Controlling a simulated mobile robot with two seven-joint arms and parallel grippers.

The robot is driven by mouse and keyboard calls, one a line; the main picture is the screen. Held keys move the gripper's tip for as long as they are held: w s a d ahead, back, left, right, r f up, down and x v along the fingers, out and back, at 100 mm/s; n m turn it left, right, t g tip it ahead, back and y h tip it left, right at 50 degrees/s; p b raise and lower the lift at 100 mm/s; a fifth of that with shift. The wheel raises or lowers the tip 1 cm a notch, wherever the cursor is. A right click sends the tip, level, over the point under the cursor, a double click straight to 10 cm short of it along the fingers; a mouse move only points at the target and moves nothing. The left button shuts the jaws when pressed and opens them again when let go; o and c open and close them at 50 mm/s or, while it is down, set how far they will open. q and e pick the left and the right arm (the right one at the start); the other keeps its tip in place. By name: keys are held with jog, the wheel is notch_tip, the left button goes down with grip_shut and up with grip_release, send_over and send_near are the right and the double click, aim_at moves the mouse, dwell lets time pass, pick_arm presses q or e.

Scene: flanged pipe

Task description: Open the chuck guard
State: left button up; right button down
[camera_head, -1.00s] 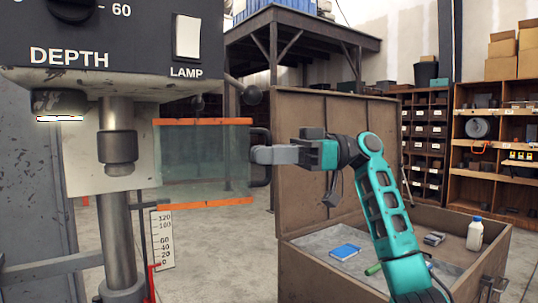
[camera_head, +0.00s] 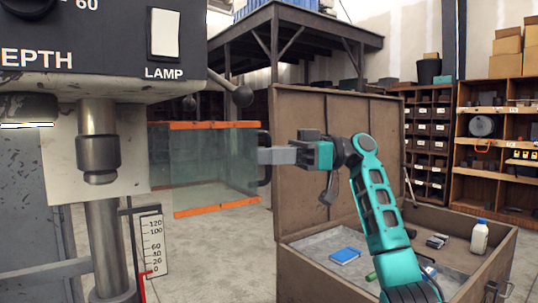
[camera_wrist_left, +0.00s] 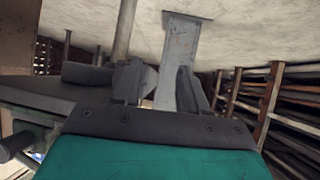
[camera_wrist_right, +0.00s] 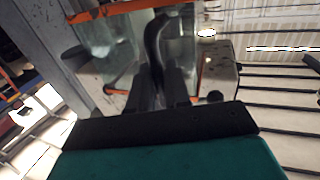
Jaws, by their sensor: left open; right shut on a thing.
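The chuck guard (camera_head: 215,170) is a clear panel with orange strips along its top and bottom, standing beside the drill press chuck (camera_head: 98,155). A black handle (camera_head: 265,158) is on its right edge. My right gripper (camera_head: 268,156) is shut on this handle in the head view. In the right wrist view the handle (camera_wrist_right: 156,45) runs down between the fingers (camera_wrist_right: 162,85). My left gripper is outside the head view. In the left wrist view its fingers (camera_wrist_left: 160,85) are apart, with a grey metal post (camera_wrist_left: 181,50) beyond them.
The drill press head (camera_head: 100,45) with a lamp switch is at upper left. A scale plate (camera_head: 152,243) stands below the guard. An open brown chest (camera_head: 325,170) holding a blue book (camera_head: 345,255) and a white bottle (camera_head: 480,237) is at right. Shelves stand behind.

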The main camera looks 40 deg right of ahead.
jog(key=c, duration=1.3)
grip_release()
jog(key=v, duration=1.3)
